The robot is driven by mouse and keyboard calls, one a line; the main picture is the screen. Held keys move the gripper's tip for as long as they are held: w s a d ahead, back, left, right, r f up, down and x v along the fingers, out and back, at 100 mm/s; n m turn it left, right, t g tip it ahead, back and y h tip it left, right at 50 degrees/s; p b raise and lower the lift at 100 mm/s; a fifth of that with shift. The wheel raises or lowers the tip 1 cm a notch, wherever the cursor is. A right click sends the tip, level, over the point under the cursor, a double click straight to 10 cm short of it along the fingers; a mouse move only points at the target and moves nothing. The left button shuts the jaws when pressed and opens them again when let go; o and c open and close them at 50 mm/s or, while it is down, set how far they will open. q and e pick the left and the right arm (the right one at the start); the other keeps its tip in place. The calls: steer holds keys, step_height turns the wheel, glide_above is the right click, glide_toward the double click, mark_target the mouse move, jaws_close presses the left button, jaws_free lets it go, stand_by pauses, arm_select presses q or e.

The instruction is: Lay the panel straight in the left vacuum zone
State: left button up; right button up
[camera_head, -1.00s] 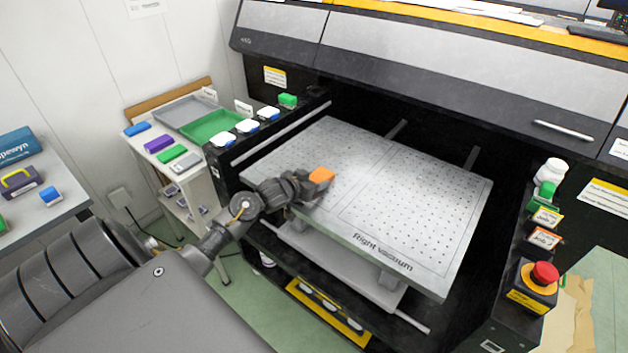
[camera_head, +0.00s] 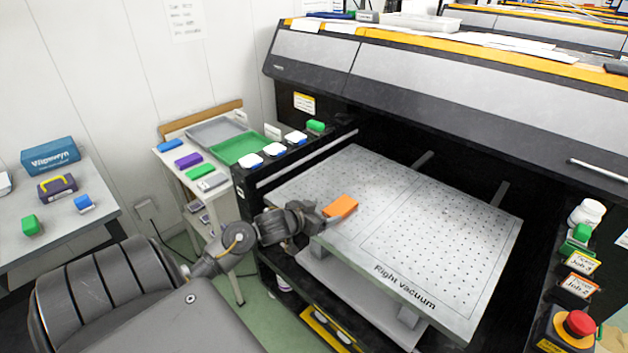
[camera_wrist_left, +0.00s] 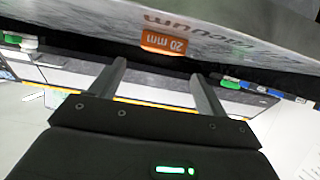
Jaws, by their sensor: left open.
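The orange panel (camera_head: 341,207) lies on the left zone of the perforated vacuum bed (camera_head: 440,215), close to the bed's front edge. Its edge, marked "20 mm", also shows in the left wrist view (camera_wrist_left: 164,43). I cannot tell whether it lies exactly straight with the bed. My left gripper (camera_head: 324,219) is at the front edge, just left of the panel. In the left wrist view the fingers (camera_wrist_left: 158,70) are apart and empty, with the panel just beyond their tips. The bed's front lettering (camera_wrist_left: 205,30) shows upside down there. My right gripper is not in view.
The bed right of the panel is bare. White-topped blocks (camera_head: 272,151) line the machine's left side. A side table (camera_head: 168,135) holds a grey tray, a green tray and small blocks. A red stop button (camera_head: 578,323) and white bottles (camera_head: 587,213) stand at the right.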

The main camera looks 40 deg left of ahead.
arm_select(q)
steer(key=shift+v, duration=2.1)
steer(key=s+d+f+m+g, duration=0.1)
steer(key=s+d+f+g, duration=0.45)
steer(key=s+d, duration=0.55)
steer(key=s+d+f+m+g, duration=0.1)
steer(key=s+d+f+g, duration=0.3)
steer(key=s+d+f, duration=0.55)
steer(key=s+f+g, duration=0.1)
steer(key=s+f, duration=0.2)
steer(key=f, duration=0.9)
steer(key=s+f+g, duration=0.1)
steer(key=s+f, duration=0.2)
steer(key=f, duration=1)
steer(key=s+a+f+g, duration=0.1)
steer(key=s+a+f, duration=0.1)
steer(key=s+f, duration=1.2)
steer(key=shift+s+a+f+m, duration=0.2)
steer(key=shift+s+m, duration=0.1)
steer(key=shift+s, duration=0.85)
